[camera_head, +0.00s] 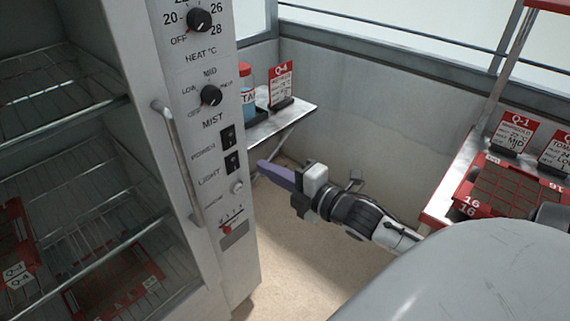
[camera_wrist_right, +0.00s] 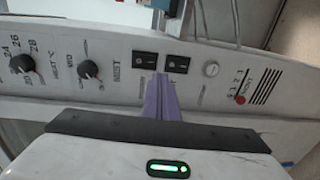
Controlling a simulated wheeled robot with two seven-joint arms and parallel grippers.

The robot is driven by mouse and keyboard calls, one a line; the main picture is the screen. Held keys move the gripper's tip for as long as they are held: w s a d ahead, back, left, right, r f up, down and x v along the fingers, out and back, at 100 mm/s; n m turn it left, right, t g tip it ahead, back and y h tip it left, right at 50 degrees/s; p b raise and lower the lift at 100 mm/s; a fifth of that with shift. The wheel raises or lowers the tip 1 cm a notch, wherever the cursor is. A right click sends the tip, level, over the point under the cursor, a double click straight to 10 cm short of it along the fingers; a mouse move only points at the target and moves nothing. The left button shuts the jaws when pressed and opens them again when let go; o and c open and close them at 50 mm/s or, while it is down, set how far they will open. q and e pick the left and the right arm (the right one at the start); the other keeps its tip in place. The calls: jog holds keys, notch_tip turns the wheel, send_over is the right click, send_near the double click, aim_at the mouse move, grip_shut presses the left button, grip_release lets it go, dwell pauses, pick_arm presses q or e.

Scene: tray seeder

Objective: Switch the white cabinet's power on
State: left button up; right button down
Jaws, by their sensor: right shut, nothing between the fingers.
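The white cabinet (camera_head: 169,87) stands at the left, its control strip facing right. On the strip, the black POWER switch (camera_head: 227,138) sits just above the black LIGHT switch (camera_head: 232,162). In the right wrist view the POWER switch (camera_wrist_right: 145,60) is left of the LIGHT switch (camera_wrist_right: 177,64). My right gripper (camera_head: 260,165), with purple fingers, is shut and empty. In the right wrist view its fingertips (camera_wrist_right: 162,76) point at the panel, appearing between the two switches. I cannot tell whether they touch it. The POWER switch's position is too small to read. My left gripper is not in view.
The heat knob (camera_head: 199,20) and mist knob (camera_head: 211,95) are above the switches. A long handle (camera_head: 178,160) projects beside the strip. A small shelf (camera_head: 288,119) holds a jar and a Q-4 card. A red seed tray (camera_head: 470,190) is on the right bench.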

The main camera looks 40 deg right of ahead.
jog(key=shift+s+d+f, duration=0.1)
jog(key=shift+s+d, duration=0.05)
jog(key=shift+s, duration=1)
jog(key=shift+s+d+f, duration=0.1)
jog(key=shift+s, duration=1)
